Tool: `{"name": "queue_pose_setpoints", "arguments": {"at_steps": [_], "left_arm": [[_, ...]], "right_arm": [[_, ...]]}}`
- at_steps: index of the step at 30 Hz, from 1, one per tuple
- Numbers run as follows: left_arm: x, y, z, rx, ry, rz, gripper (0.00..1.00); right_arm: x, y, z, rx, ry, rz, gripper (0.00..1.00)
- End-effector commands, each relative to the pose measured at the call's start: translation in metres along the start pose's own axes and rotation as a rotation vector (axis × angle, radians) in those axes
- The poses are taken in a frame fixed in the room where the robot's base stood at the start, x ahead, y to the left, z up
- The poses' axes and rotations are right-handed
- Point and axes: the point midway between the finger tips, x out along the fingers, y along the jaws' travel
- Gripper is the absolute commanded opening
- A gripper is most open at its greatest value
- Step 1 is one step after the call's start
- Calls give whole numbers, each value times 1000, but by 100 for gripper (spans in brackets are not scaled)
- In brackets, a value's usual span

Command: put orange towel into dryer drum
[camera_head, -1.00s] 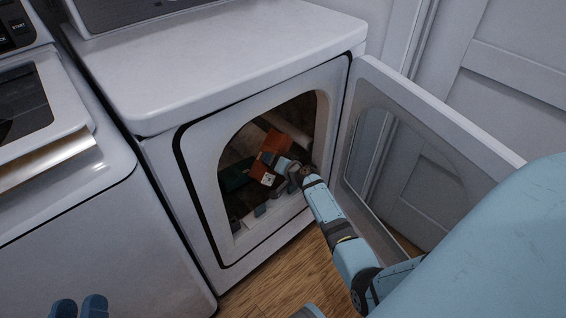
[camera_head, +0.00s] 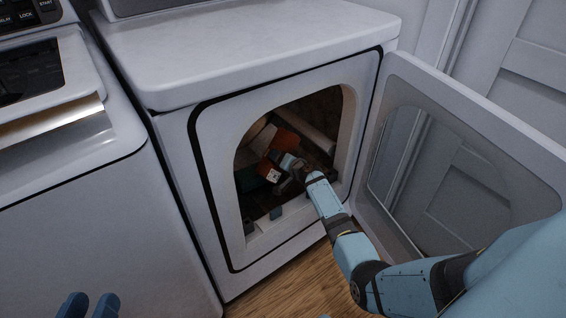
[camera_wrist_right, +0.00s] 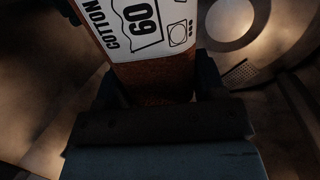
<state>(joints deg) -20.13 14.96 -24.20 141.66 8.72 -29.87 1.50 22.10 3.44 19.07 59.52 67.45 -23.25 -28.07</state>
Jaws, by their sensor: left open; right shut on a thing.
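The orange towel (camera_head: 286,138) is inside the dryer drum (camera_head: 322,108), seen through the round-topped opening. My right gripper (camera_head: 284,162) reaches through the opening and is shut on the towel. The right wrist view shows the towel (camera_wrist_right: 160,76) between the fingers, with a white printed label reading "COTTON" facing the camera. Part of the towel is hidden by the gripper. My left gripper (camera_head: 90,306) is open and empty at the bottom left edge, in front of the washer, with only its fingertips showing.
The dryer door (camera_head: 475,125) stands open to the right, beside my right arm. A dark green thing (camera_head: 247,181) lies in the drum, left of the towel. The washer (camera_head: 85,215) is at the left, and wood floor (camera_head: 285,285) shows below the dryer.

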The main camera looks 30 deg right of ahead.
Motion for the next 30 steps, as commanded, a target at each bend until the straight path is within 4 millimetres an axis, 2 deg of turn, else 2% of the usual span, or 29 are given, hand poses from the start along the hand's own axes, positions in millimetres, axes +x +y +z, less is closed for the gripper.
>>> {"name": "queue_pose_setpoints", "arguments": {"at_steps": [6, 7, 10, 23, 26, 30], "left_arm": [[0, 0, -1, 1, 2, 0, 43], [0, 0, -1, 1, 2, 0, 43], [0, 0, -1, 1, 2, 0, 43], [0, 1, -2, -2, 1, 1, 43], [0, 2, -6, -12, -6, 4, 43], [-2, 6, -10, -67, -38, 9, 43]], "right_arm": [[0, -1, -1, 0, 1, -1, 31], [0, -1, -1, 0, 1, -1, 70], [0, -1, -1, 0, 1, -1, 93], [-2, 0, 0, 0, -1, 1, 93], [-12, -1, 0, -2, -2, 1, 93], [-39, -2, -2, -3, -2, 2, 93]]}}
